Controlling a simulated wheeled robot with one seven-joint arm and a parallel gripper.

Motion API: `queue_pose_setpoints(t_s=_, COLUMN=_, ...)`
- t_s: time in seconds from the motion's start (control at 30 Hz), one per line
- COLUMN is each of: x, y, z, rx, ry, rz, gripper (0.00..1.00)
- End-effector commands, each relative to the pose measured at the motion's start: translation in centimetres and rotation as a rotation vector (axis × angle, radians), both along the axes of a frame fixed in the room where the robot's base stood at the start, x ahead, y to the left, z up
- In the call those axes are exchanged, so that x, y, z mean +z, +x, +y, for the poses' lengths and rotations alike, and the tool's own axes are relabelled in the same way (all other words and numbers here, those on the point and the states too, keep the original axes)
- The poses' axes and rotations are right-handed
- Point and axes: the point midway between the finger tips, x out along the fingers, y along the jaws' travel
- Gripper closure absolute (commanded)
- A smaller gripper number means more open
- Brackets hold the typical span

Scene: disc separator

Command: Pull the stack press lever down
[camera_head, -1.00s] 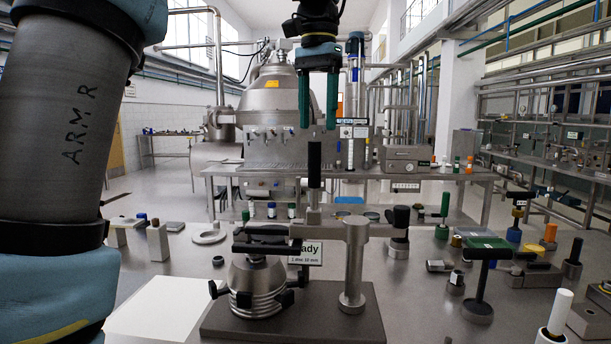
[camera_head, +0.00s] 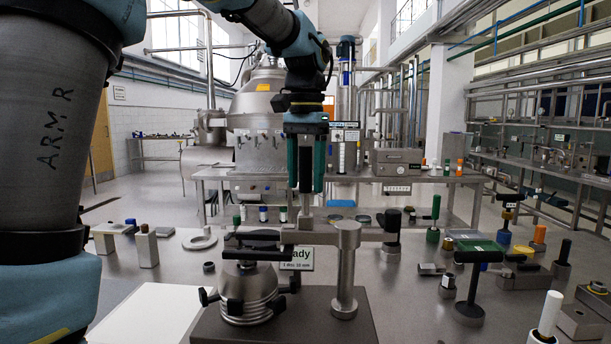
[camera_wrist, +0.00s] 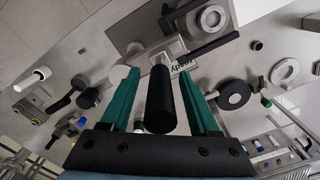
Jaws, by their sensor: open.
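The stack press has a steel post (camera_head: 346,270) on a dark base plate (camera_head: 215,325), with a horizontal arm over a ribbed disc stack (camera_head: 245,292). Its upright lever has a black handle, which shows in the wrist view (camera_wrist: 160,100). My gripper (camera_head: 306,190) points down over the lever in the head view. Its two green fingers (camera_wrist: 154,95) are apart, one on each side of the black handle. Whether they touch it I cannot tell. In the head view the fingers hide most of the handle. A "ready" sign (camera_head: 297,258) stands behind the press arm.
A white sheet (camera_head: 145,315) lies left of the press. A black T-shaped stand (camera_head: 472,290) and a white-topped peg (camera_head: 549,315) stand to the right. Several small parts and a white ring (camera_head: 200,241) sit further back on the bench.

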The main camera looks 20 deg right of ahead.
Motion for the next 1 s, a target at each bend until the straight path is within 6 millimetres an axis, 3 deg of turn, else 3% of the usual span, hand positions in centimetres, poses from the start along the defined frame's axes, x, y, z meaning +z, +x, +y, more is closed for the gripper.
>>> queue_pose_setpoints(t_s=0.1, x=0.0, y=0.01, z=0.01, rx=0.0, ry=0.0, rz=0.0, gripper=0.38)
queue_pose_setpoints(t_s=0.67, x=0.02, y=0.01, z=0.01, rx=0.0, ry=0.0, rz=0.0, gripper=1.0)
queue_pose_setpoints(t_s=1.0, x=0.03, y=0.0, z=0.0, rx=0.0, ry=0.0, rz=0.0, gripper=1.0)
